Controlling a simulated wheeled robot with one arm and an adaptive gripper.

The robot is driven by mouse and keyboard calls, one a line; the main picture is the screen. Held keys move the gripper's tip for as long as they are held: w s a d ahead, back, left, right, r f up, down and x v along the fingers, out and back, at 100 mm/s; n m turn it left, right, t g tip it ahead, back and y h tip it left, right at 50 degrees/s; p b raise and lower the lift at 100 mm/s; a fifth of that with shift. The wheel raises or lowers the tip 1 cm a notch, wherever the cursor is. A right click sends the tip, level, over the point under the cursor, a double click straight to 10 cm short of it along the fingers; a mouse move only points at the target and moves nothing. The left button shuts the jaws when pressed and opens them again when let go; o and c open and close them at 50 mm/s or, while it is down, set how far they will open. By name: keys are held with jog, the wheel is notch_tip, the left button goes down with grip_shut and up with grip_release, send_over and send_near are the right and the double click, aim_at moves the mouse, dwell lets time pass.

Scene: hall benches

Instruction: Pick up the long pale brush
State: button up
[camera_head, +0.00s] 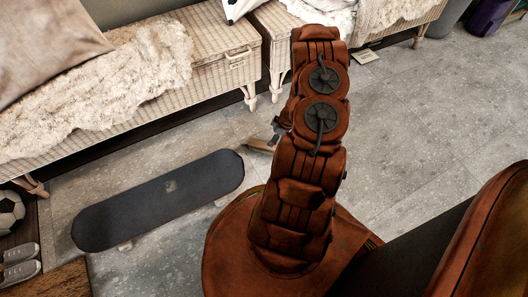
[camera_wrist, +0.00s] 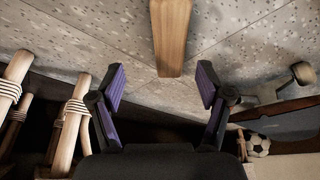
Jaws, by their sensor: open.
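The long pale brush (camera_wrist: 171,35) shows in the wrist view as a pale wooden bar. It comes in from the top edge and its near end lies between the fingertips, a little right of centre. Its far part is out of frame. My gripper (camera_wrist: 160,82) is open, with a purple-padded finger on each side and a gap between each finger and the wood. In the head view a short piece of the brush (camera_head: 262,146) shows on the floor left of my arm. My arm hides the rest there, and most of the gripper.
A dark skateboard (camera_head: 160,200) lies on the grey floor to the left; its wheel (camera_wrist: 302,72) shows in the wrist view. Wicker benches (camera_head: 222,72) with pale legs stand behind. A football (camera_head: 8,209) and shoes (camera_head: 20,264) are at far left.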

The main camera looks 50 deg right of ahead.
aim_at(265, 145)
jog(key=shift+s+a+f, duration=0.1)
jog(key=shift+a+f, duration=0.2)
jog(key=shift+f, duration=0.25)
jog(key=shift+s+a+f, duration=0.1)
jog(key=shift+a+f, duration=0.15)
jog(key=shift+f, duration=0.25)
jog(key=shift+b+x, duration=0.65)
jog(key=shift+x, duration=0.45)
jog(key=shift+w+a+r+b+x, duration=0.15)
jog(key=shift+b+x, duration=0.35)
jog(key=shift+x, duration=0.4)
jog(key=shift+w+a+b+x, duration=0.15)
jog(key=shift+b+x, duration=0.3)
jog(key=shift+x, duration=0.4)
jog(key=shift+w+a+r+b+x, duration=0.15)
jog(key=shift+b+x, duration=0.35)
jog(key=shift+x, duration=0.4)
